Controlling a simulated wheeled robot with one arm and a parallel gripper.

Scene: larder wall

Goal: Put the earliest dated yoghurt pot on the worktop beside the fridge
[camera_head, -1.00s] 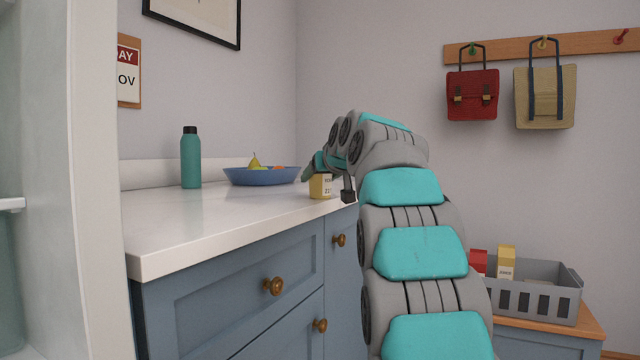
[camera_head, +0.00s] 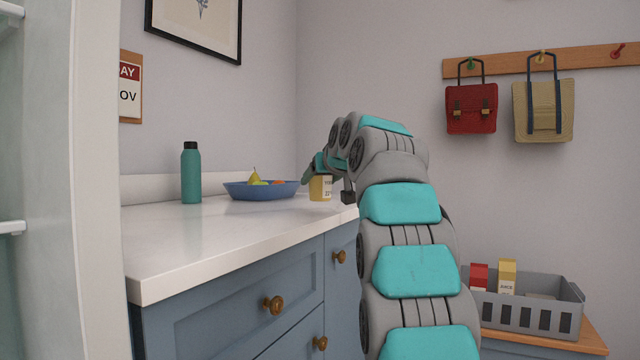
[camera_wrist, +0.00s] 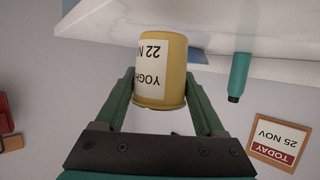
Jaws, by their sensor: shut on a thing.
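My gripper (camera_wrist: 160,80) is shut on a yellow yoghurt pot (camera_wrist: 165,90). Its white label reads "YOGH…" and "22 N…" upside down in the wrist view, the rest being cut off by the pot's curve. In the head view the held pot (camera_head: 320,189) appears upright, at the far right end of the white worktop (camera_head: 215,232). I cannot tell whether its base touches the worktop. My arm hides much of the gripper there. The open-sided fridge (camera_head: 90,180) stands at the left edge, with the worktop beside it.
A teal bottle (camera_head: 191,175) and a blue fruit bowl (camera_head: 262,191) stand at the worktop's back. Its front left is clear. A grey crate (camera_head: 530,315) with cartons sits on a low wooden-topped unit at right. A wall calendar (camera_wrist: 278,138) reads "TODAY 25 NOV". Bags hang on pegs.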

